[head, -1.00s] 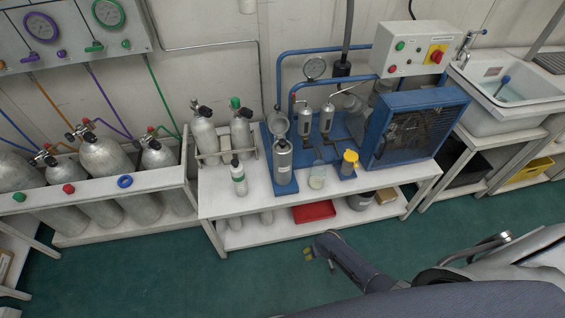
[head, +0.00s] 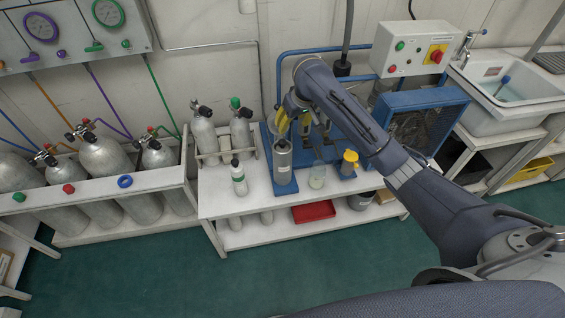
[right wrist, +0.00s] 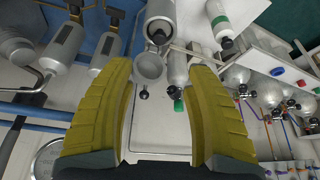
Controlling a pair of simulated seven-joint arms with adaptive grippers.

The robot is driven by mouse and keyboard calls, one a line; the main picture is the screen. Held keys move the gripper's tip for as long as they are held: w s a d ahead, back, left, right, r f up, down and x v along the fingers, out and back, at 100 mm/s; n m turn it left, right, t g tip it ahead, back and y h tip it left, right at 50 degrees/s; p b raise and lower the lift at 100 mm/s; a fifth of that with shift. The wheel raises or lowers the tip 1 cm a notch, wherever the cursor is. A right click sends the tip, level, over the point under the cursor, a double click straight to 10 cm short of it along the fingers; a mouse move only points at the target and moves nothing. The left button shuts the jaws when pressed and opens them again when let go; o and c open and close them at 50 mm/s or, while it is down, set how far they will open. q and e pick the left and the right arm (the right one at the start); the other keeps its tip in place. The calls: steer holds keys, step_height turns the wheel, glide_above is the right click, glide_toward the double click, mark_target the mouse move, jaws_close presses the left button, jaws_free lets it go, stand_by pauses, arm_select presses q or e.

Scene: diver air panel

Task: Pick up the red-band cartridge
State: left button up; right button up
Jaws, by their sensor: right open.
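My right gripper (head: 292,122) is open, its yellow fingers high above the back of the bench by the blue compressor stand. In the right wrist view the parted fingers (right wrist: 160,75) have nothing gripped between them. A round grey cup-like part (right wrist: 150,66) shows between them, farther off. A grey cylinder with a dark top (head: 283,162) stands upright on the blue base in front of the gripper; it also shows in the right wrist view (right wrist: 160,22). I cannot make out a red band on anything, so I cannot tell which thing is the red-band cartridge. My left gripper is not in view.
Two cylinders sit in a rack at left (head: 204,135). The blue caged compressor (head: 412,128) is right of my arm.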

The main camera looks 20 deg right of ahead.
mark_target(283, 141)
steer(key=x, duration=1.7)
steer(key=shift+w+r, duration=0.15)
steer(key=shift+w, duration=0.1)
jaws_close()
